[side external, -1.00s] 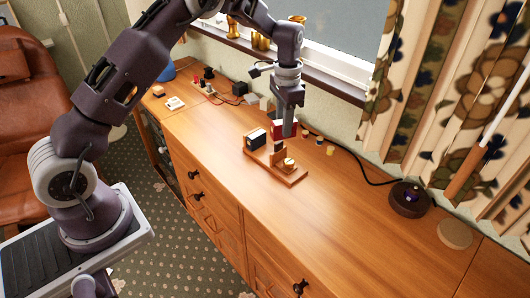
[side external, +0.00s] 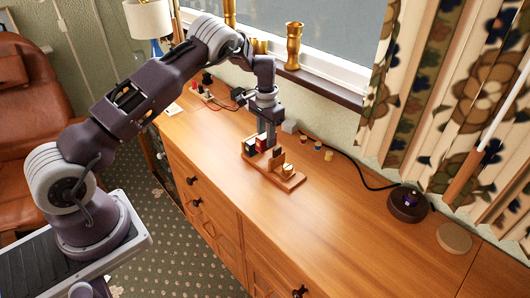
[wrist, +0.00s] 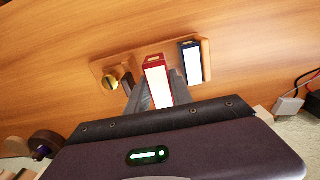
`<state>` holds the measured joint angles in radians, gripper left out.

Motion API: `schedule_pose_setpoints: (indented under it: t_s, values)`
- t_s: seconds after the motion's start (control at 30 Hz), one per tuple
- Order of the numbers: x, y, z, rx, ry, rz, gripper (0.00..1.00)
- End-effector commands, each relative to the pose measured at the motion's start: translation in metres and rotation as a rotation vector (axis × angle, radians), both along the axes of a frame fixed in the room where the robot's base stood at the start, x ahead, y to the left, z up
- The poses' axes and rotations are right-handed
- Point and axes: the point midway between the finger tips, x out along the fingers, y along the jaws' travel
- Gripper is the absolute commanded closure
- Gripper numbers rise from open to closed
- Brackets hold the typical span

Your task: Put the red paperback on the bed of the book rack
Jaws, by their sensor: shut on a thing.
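The red paperback (side external: 261,143) is upright between the fingers of my gripper (side external: 267,137). In the wrist view the red paperback (wrist: 158,80) shows pale page edges and the gripper fingers (wrist: 147,98) close on it. The wooden book rack (side external: 290,183) lies on the cabinet top, and its base (wrist: 98,70) also shows in the wrist view. The paperback is over the rack's bed, beside a dark book (wrist: 193,62) with a gap between them. I cannot tell whether its lower edge touches the bed.
A brass-coloured round piece (side external: 288,168) sits at the rack's near end. Several small pots (side external: 317,146) and a grey block (side external: 290,126) stand behind the rack. A dark round device (side external: 407,201) with a cable is at right.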

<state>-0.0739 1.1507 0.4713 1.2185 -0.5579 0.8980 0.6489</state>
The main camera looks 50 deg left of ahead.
Motion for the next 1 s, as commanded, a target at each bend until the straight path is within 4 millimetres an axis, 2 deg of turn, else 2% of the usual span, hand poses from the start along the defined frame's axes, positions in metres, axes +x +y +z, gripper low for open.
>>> schedule_pose_setpoints:
  t_s: [0.3,0.63,0.67,0.73,0.77,1.0]
  values:
    - [0.0,-0.001,-0.049,0.0,0.001,-0.002,1.0]
    - [0.001,0.0,-0.053,0.0,-0.002,-0.001,1.0]
    - [0.001,0.0,-0.053,0.0,-0.002,-0.001,0.69]
    - [0.001,0.0,-0.053,0.0,-0.002,-0.001,0.55]
    - [0.001,0.0,-0.053,0.0,-0.002,-0.001,0.51]
    - [0.001,0.0,-0.053,0.0,-0.002,-0.001,0.51]
